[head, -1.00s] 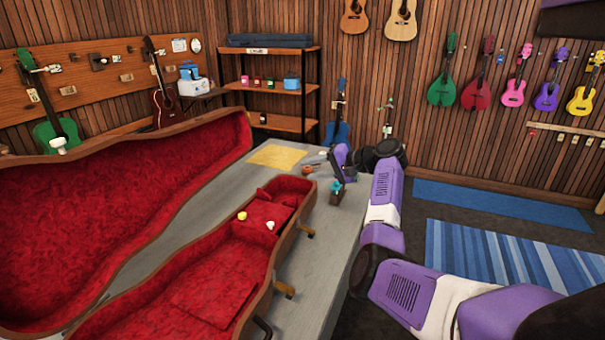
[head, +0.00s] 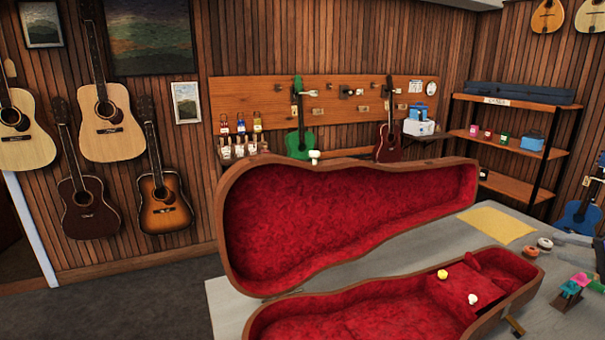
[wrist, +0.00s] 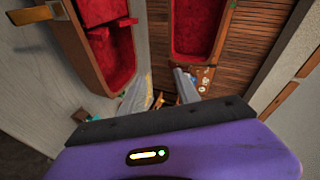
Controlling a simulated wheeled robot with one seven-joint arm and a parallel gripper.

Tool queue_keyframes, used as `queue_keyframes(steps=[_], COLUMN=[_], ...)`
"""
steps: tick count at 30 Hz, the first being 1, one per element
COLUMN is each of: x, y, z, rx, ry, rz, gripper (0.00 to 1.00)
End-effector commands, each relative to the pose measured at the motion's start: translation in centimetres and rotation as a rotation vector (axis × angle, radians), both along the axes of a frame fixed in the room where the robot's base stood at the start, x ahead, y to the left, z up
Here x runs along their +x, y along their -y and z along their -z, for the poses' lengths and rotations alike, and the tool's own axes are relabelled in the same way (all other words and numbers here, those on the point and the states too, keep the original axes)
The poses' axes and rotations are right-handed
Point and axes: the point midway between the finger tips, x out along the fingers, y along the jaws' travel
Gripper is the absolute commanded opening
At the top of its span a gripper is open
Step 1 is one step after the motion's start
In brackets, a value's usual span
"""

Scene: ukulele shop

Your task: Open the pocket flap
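An open instrument case stands on the grey table, its lining red. Its pocket flap (head: 455,287) is a red panel across the case base (head: 375,312) near its far right end, and it appears to lie flat. A yellow knob (head: 442,274) and a white knob (head: 473,299) sit on or beside it. The raised lid (head: 340,205) leans back behind the base. My gripper (wrist: 161,96) shows in the wrist view with two grey fingers apart and nothing visible between them.
A yellow cloth (head: 497,224), small round tins (head: 545,244) and a small stand with coloured pieces (head: 571,288) are on the table (head: 228,300) right of the case. A shelf rack (head: 510,140) stands behind. Guitars hang on the wall at left.

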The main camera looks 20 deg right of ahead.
Motion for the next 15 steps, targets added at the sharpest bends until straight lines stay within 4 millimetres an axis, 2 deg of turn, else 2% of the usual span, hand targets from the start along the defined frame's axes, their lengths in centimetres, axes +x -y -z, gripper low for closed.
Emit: queue_keyframes(steps=[1,2,6,11,15], x=[-0.5,-0.9,-2.7,-3.9,-4.4], y=[1.4,2.1,3.9,3.2,0.5], z=[-1.2,-1.5,-0.7,1.8,4.5], rx=[-0.055,-0.085,-0.218,-0.362,-0.501], ry=[0.005,0.003,-0.031,-0.092,-0.151], rz=[0.054,0.087,0.227,0.329,0.382], gripper=[0.39,0.39,0.39,0.39,0.39])
